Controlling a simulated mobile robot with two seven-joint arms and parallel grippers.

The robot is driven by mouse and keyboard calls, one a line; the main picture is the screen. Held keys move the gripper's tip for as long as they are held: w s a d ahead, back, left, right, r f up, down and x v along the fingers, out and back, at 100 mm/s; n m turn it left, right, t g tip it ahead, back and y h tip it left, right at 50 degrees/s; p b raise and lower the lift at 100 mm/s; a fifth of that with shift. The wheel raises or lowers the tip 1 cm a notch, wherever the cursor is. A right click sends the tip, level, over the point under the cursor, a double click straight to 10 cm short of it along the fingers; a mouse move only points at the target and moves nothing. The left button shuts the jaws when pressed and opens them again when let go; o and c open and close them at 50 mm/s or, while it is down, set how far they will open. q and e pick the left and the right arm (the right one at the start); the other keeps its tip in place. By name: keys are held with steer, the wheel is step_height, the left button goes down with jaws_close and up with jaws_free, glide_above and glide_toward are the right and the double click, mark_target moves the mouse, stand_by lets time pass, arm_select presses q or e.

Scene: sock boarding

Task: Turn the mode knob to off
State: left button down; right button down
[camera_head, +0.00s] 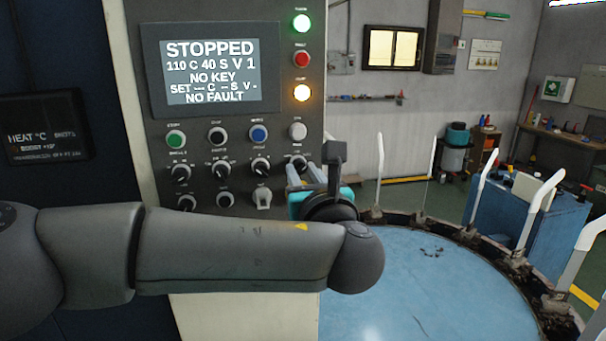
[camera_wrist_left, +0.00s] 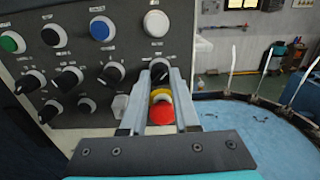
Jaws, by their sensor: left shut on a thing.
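The mode knob (camera_wrist_left: 159,66) is a black rotary knob with a pale ring, taken here as the rightmost of the upper knob row on the grey control panel (camera_head: 150,120). Its label is too small to read. My left gripper (camera_wrist_left: 160,73) is shut on it, with one finger on each side. In the head view the left gripper (camera_head: 306,172) reaches the panel's right side and partly covers the knob (camera_head: 298,161). The knob's exact pointer setting is unclear. My right gripper is not in view.
A red button with a yellow collar (camera_wrist_left: 162,110) shows between my fingers, below the knob. Other knobs (camera_head: 260,166) sit close on the left. A white button (camera_wrist_left: 156,23) is above. The panel screen (camera_head: 211,70) reads STOPPED, NO KEY, NO FAULT. A round blue table (camera_head: 430,280) lies right.

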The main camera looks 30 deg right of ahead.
arm_select(q)
steer(key=n+b, duration=0.4)
steer(key=shift+f+b, duration=0.3)
steer(key=shift+b, duration=0.05)
steer(key=n+b, duration=0.2)
steer(key=shift+r+n+b, duration=0.1)
steer(key=shift+n+b, duration=0.25)
steer(key=shift+n, duration=0.05)
steer(key=shift+r+n+b, duration=0.15)
steer(key=shift+n+b, duration=0.55)
steer(key=shift+n, duration=0.3)
steer(key=c, duration=0.7)
jaws_free()
steer(key=shift+o, duration=0.2)
steer(key=shift+s, duration=0.15)
